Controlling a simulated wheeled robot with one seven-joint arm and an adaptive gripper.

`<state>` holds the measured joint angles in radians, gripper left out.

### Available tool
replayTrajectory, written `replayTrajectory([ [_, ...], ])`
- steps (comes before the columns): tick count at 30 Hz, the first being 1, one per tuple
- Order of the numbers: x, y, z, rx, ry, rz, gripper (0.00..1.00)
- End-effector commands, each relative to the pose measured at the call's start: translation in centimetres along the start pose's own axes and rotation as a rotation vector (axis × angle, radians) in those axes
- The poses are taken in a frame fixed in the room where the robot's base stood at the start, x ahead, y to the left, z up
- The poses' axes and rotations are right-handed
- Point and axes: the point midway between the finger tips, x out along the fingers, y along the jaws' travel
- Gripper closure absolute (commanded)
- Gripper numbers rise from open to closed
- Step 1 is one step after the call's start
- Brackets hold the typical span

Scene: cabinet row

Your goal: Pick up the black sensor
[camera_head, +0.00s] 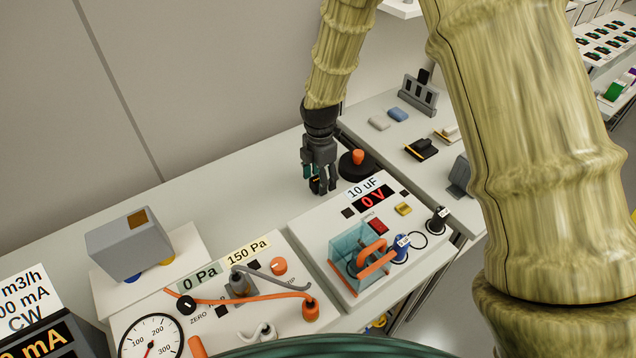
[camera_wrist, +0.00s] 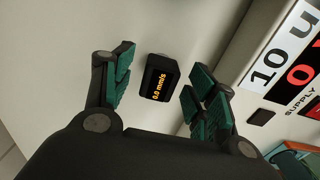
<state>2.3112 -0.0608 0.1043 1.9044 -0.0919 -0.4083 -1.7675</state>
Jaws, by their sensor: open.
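The black sensor (camera_wrist: 160,78) is a small black block with an orange display reading in mm/s. In the wrist view it lies on the pale counter between my gripper's two green-padded fingers, with a gap on each side. In the head view my gripper (camera_head: 320,182) points down at the counter, its fingers spread around the sensor (camera_head: 316,185). The fingers partly hide the sensor there. My gripper is open and holds nothing. I cannot tell the exact height of the fingertips above the counter.
A white panel (camera_head: 345,212) marked 10 uF and 0 V stands close at the right. A pressure panel (camera_head: 215,310) is at front left. The counter left of my gripper is clear.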

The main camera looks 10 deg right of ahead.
Motion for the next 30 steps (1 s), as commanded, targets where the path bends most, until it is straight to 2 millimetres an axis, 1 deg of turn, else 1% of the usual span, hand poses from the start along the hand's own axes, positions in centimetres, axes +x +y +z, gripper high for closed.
replayTrajectory([
  [3, 1.0, 0.0, 0.0, 0.001, 0.000, 0.001, 0.43],
  [6, 1.4, 0.0, 0.0, 0.001, 0.000, 0.000, 0.43],
  [13, 1.5, 0.0, 0.0, 0.000, 0.000, 0.001, 0.43],
  [14, 1.5, 0.0, 0.0, 0.000, 0.000, 0.001, 0.46],
  [15, 1.5, 0.0, 0.0, 0.000, 0.000, 0.001, 0.54],
  [17, 1.5, 0.0, 0.0, 0.000, 0.000, 0.001, 0.65],
  [21, 1.5, 0.0, 0.0, 0.000, 0.000, 0.001, 0.90],
  [22, 1.5, 0.0, 0.0, 0.000, 0.000, 0.001, 0.94],
  [30, 1.4, 0.0, 0.0, 0.000, 0.000, 0.001, 0.94],
])
